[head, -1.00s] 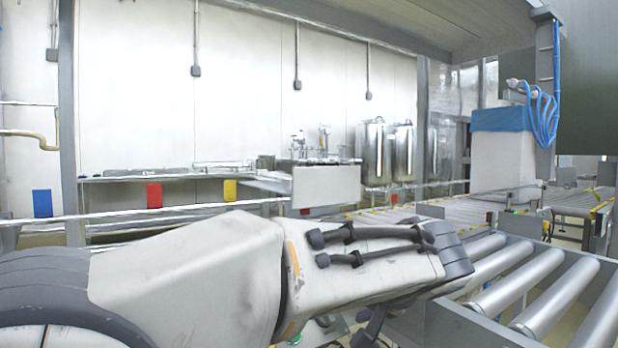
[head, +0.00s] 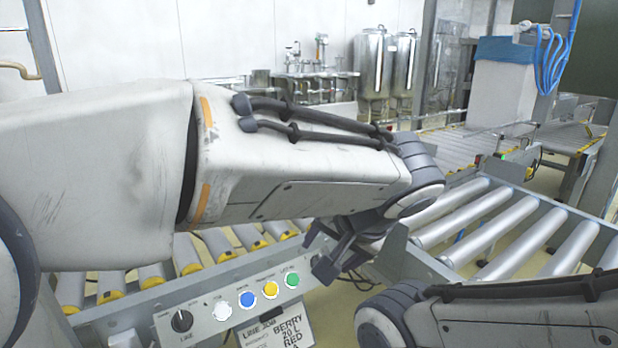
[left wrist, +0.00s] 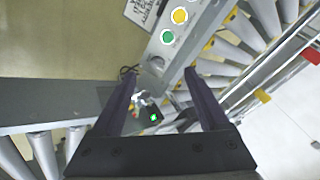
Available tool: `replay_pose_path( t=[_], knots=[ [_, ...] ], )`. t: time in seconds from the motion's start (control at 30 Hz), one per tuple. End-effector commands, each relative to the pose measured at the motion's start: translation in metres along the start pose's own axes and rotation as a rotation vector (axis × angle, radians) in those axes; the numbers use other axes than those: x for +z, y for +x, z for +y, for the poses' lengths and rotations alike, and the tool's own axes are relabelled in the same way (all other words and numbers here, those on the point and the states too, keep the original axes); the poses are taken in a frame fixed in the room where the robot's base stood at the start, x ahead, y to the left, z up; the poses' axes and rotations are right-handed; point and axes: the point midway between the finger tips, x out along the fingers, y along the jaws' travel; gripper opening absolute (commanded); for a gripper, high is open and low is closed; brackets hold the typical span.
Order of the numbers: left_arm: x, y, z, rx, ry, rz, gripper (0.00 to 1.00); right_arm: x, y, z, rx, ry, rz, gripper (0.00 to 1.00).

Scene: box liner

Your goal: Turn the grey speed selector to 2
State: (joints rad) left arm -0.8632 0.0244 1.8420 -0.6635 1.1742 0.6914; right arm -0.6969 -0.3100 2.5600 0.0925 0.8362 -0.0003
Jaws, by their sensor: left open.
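A sloped grey control panel (head: 215,290) shows low in the head view. From the left it carries a black LINE selector knob (head: 181,321), then white, blue, yellow and green buttons (head: 292,280). In the left wrist view a round grey knob (left wrist: 157,64), perhaps the speed selector, sits beyond the green button (left wrist: 167,37); its markings are not readable. My left gripper (head: 318,254) is open and empty, just right of the green button in the head view. In the left wrist view its fingertips (left wrist: 161,75) lie on either side of the grey knob's place; contact cannot be told.
A label reading BERRY 20 L RED (head: 288,330) hangs below the panel. Yellow-ended rollers (head: 150,275) run behind it. A roller conveyor (head: 490,235) lies to the right. My right arm (head: 500,320) fills the lower right corner.

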Motion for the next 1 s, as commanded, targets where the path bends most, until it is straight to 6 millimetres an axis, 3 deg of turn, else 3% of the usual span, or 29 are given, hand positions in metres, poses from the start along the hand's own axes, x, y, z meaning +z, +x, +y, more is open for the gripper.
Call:
replay_pose_path(
  t=[0.03,1.0],
  knots=[
    [-0.001,-0.012,-0.007,0.010,0.009,-0.010,0.78,-0.001,-0.017,-0.001,0.000,0.000,0.000,0.78],
    [0.035,-0.115,-0.049,0.238,0.146,-0.183,0.78,-0.009,-0.171,-0.012,0.000,0.000,0.000,0.78]
  ],
)
